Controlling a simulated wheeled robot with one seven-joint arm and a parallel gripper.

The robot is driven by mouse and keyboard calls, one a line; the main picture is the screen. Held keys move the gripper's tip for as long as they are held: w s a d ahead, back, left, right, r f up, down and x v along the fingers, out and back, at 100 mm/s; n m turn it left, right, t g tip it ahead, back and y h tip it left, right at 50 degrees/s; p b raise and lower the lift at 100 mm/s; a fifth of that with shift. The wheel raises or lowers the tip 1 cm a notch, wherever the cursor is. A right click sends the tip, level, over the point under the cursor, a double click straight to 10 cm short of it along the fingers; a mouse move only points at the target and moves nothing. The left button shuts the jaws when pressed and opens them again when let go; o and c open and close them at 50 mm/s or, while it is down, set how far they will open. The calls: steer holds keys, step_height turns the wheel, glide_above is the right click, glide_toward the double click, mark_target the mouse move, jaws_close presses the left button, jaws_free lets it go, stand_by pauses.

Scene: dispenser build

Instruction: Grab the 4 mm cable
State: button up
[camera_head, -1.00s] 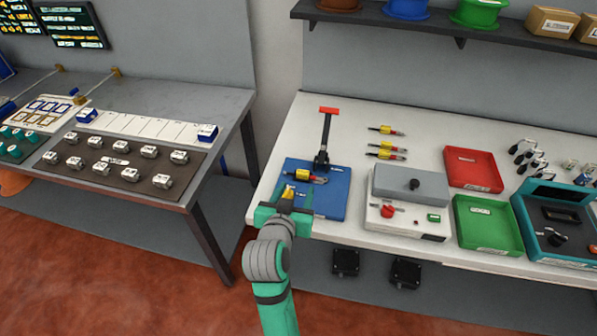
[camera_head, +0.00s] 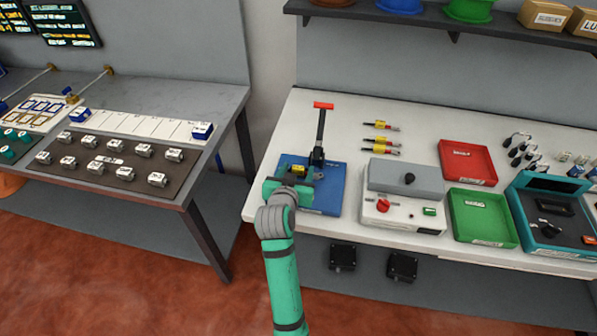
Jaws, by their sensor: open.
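A short cable piece with a yellow body (camera_head: 298,170) is on the blue mat at the foot of the lever tool (camera_head: 318,155), partly hidden by my gripper. My gripper (camera_head: 292,185) is green, open, and over the mat's left side, right by this piece. I cannot tell whether it touches it. Several similar yellow-and-red cable pieces (camera_head: 381,126) lie on the white table behind, to the right. Their size markings are too small to read, so I cannot tell which is 4 mm.
The blue mat (camera_head: 330,190) lies on the white table's left part. To its right stand a grey-and-white box with a red knob (camera_head: 405,178), a red tray (camera_head: 467,160) and a green tray (camera_head: 482,217). A lower dark bench (camera_head: 215,105) is on the left, beyond a gap.

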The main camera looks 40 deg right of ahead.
steer(key=shift+w+d, duration=0.2)
steer(key=c, duration=1.2)
steer(key=shift+c, duration=0.3)
